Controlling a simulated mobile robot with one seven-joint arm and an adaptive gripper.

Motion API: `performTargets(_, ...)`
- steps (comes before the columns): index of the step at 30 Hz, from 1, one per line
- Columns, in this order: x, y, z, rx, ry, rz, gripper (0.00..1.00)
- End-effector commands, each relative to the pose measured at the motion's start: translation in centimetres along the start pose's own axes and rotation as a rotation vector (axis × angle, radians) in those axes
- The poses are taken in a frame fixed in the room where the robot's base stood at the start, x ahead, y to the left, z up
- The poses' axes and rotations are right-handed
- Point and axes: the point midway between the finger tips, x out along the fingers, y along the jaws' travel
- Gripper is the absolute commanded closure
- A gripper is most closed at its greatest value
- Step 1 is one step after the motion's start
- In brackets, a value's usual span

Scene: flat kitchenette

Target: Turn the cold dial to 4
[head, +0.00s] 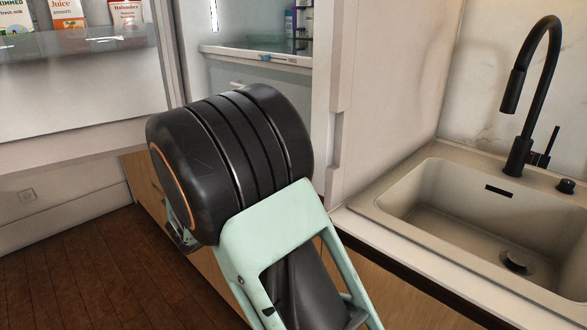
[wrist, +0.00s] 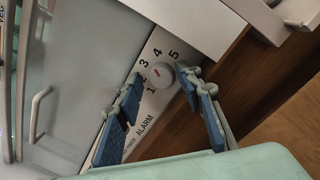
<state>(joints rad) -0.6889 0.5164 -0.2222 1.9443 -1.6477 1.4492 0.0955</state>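The cold dial (wrist: 161,76) is a small round pale knob with a short red mark, on a light panel (wrist: 146,128) lettered ALARM. Numbers 1, 3, 4 and 5 show around it; the place of the 2 is partly covered by my left finger. The red mark is too small to tell which number it points at. My gripper (wrist: 162,80) is open, with blue-padded fingers on either side of the dial. I cannot tell whether the fingertips touch it. In the head view my arm hides the dial and most of the gripper.
The open fridge door (head: 85,95) with cartons stands at left. A fridge shelf (head: 262,54) is behind my arm. At right are a sink (head: 465,215) and a black tap (head: 520,150). A grey bar handle (wrist: 36,115) lies left of the dial panel.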

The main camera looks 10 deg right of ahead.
Motion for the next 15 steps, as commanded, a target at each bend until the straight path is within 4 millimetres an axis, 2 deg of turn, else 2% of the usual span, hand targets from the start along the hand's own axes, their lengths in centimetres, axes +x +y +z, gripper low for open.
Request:
performTargets(10, -0.3, -0.2, -0.1, -0.003, 0.003, -0.003, 0.61)
performTargets(15, -2.2, -0.1, -0.2, -0.003, 0.005, -0.001, 0.61)
